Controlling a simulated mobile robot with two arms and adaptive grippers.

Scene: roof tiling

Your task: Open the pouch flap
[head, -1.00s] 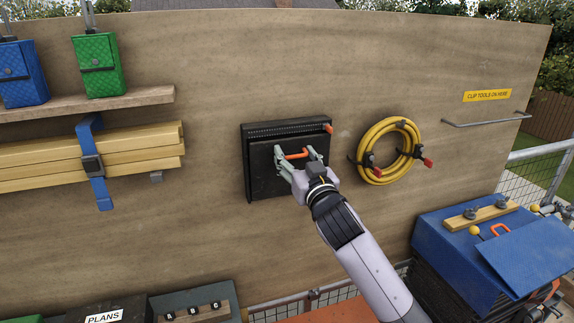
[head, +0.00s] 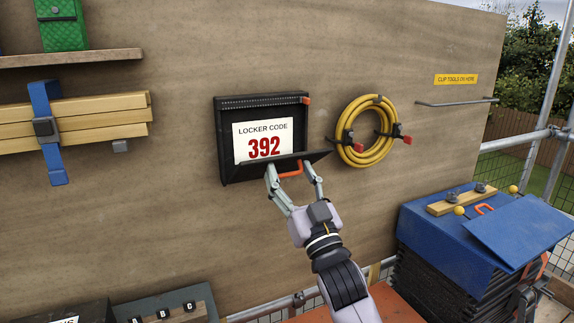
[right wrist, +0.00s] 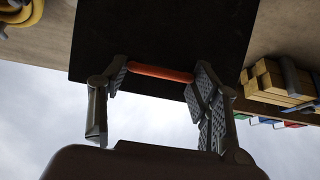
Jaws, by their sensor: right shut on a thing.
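The black pouch (head: 222,140) is fixed to the plywood wall. Its flap (head: 316,157) is swung down and juts out toward me, seen almost edge-on. A white card (head: 263,142) inside reads "LOCKER CODE 392". The lower edge of the card is hidden by the flap. My right gripper (head: 289,171) is shut on the orange handle (head: 297,168) of the flap. In the right wrist view the orange handle (right wrist: 160,73) lies between the two fingers, with the dark flap (right wrist: 165,35) beyond it. My left gripper is not in view.
A coiled yellow hose (head: 347,142) hangs just right of the pouch. Strapped timber (head: 100,119) and a shelf (head: 70,58) with a green pouch (head: 63,30) are to the left. A blue-covered stack (head: 420,215) stands at lower right. Bare wall lies above the pouch.

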